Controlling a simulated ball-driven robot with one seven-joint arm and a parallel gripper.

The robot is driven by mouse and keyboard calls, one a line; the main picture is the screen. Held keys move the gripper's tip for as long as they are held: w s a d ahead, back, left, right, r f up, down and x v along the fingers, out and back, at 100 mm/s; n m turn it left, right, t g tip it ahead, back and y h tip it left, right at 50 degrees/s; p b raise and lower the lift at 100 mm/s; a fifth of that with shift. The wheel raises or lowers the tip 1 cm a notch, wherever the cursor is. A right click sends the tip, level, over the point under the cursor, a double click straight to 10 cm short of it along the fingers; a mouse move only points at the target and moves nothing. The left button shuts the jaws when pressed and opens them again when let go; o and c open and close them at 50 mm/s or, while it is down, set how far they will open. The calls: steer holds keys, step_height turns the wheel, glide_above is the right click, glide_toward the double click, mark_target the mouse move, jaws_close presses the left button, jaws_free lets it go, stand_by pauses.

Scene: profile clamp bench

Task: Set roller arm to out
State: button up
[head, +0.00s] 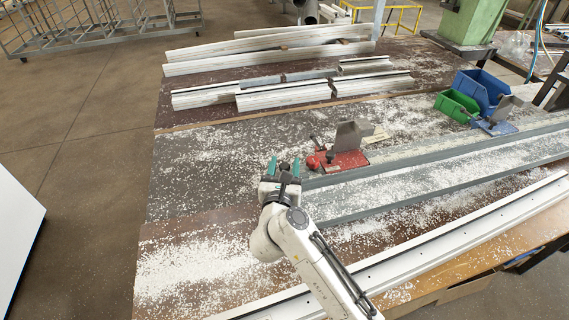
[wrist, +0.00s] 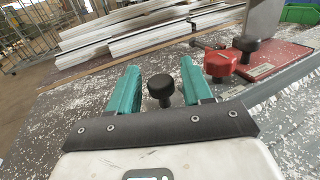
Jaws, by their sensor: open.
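My gripper (head: 284,167) is open, its two teal fingers apart, to the left of the red clamp (head: 345,160) on the bench. In the wrist view, a black round knob (wrist: 161,87) on a short stem shows between the fingers (wrist: 160,90); neither finger visibly touches it, and what it is fixed to is hidden. The clamp has a red base, an upright grey block (head: 352,134), a red knob (head: 312,162) and a dark knob. In the wrist view the red knob (wrist: 219,64) and another black knob (wrist: 247,46) lie to the right. I cannot tell which part is the roller arm.
White profiles (head: 270,60) lie at the back of the bench. A long grey rail (head: 440,170) runs to the right, with a white profile (head: 440,240) nearer the front. Green (head: 456,105) and blue (head: 482,90) bins and a blue clamp (head: 492,125) stand at right. White chips cover the bench.

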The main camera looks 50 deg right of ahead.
steer(key=shift+d, duration=0.1)
steer(key=shift+c, duration=0.2)
steer(key=c, duration=0.6)
steer(key=shift+w+r, duration=0.1)
jaws_close()
